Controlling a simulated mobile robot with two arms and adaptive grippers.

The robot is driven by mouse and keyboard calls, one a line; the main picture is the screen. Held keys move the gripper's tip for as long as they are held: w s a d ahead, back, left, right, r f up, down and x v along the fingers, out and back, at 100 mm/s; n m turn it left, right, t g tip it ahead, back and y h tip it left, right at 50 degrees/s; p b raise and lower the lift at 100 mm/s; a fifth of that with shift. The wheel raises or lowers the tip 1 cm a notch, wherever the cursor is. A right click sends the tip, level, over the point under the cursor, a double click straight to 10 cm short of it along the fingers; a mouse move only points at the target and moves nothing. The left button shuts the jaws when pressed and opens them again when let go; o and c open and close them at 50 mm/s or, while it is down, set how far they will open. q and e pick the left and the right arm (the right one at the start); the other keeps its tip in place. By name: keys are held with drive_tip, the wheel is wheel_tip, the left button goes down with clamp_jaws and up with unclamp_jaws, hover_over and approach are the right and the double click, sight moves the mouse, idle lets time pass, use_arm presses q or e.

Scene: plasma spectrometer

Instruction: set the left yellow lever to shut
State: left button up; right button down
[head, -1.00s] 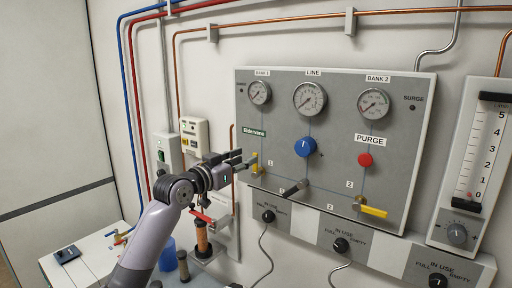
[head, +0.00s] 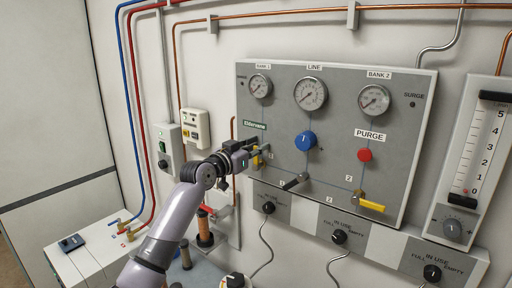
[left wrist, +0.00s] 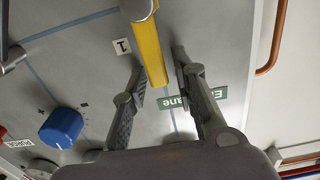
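The left yellow lever (head: 257,161) is on the grey panel (head: 340,130) below the green label, partly hidden behind my left gripper in the head view. In the left wrist view the yellow lever (left wrist: 149,48) runs in line with the blue line drawn on the panel. My left gripper (head: 262,148) is at the lever; in the left wrist view its two fingers (left wrist: 158,72) are open, one on each side of the lever's free end. Gaps seem to show between fingers and lever; contact is not clear. My right gripper is not in view.
A blue knob (head: 305,141), a black-tipped lever (head: 296,181), a red knob (head: 365,155) and a second, sideways yellow lever (head: 370,205) are on the same panel. Gauges sit above. A white box (head: 195,128) is on the wall left of the panel.

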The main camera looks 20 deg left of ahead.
use_arm(q)
clamp_jaws()
idle(0.6)
